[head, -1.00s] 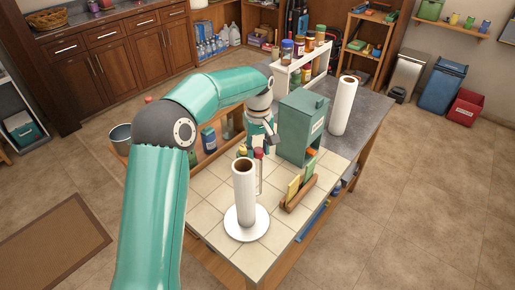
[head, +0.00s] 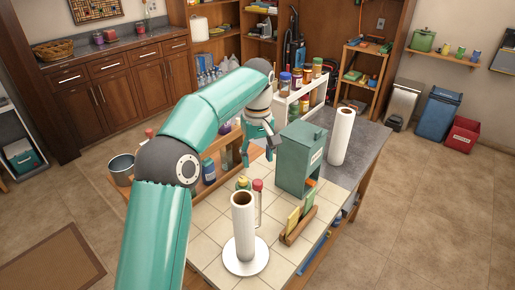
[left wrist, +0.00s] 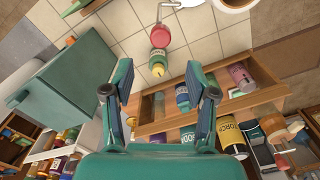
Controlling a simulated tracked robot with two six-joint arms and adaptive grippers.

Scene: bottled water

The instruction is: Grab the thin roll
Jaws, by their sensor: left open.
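Two white paper rolls stand upright. The nearer roll (head: 243,228) looks the thinner, given its distance; it stands on a round white base (head: 263,257) on the tiled table. The other roll (head: 341,137) stands behind the green box on the dark counter. My left gripper (head: 262,158) is open and empty above the tiles, behind the nearer roll and left of the green box. The left wrist view shows its spread fingers (left wrist: 160,92) with nothing between them. At that view's top edge, a cut-off white ring with a brown inside (left wrist: 235,4) may be the nearer roll's top. My right gripper is not visible.
The green box (head: 300,160) and a small wooden holder (head: 299,225) stand to the right. A wooden shelf with bottles (left wrist: 265,100) lies beside the gripper.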

